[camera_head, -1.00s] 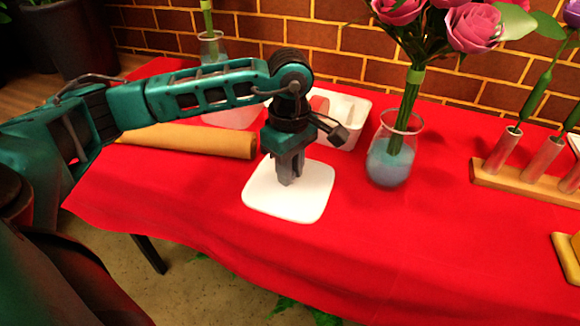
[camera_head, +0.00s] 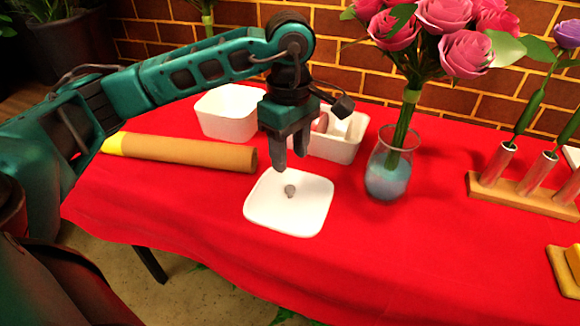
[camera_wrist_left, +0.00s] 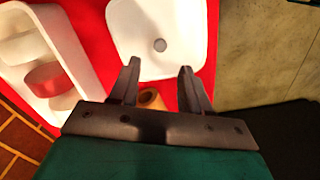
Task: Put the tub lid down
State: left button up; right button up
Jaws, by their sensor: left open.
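The white tub lid (camera_head: 272,214) lies flat on the red tablecloth, with a small grey knob at its middle. My left gripper (camera_head: 290,165) is above the lid, open and empty, apart from the knob. In the left wrist view the lid (camera_wrist_left: 182,22) is beyond the open fingertips (camera_wrist_left: 158,68), its knob clear of them. A white tub (camera_head: 226,117) without a lid on it stands behind, to the left of my gripper. My right gripper does not show.
A brown paper roll (camera_head: 190,153) lies left of the lid. A white divided caddy (camera_head: 345,143) stands behind it, and a glass vase (camera_head: 388,178) of pink roses to the right. A wooden rack (camera_head: 525,195) holds tubes farther right. The front cloth is clear.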

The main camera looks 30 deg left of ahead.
pick_arm(q)
notch_tip(320, 180, up, 4)
jog(key=shift+r, duration=0.1)
jog(key=shift+s, duration=0.15)
dwell(0.5)
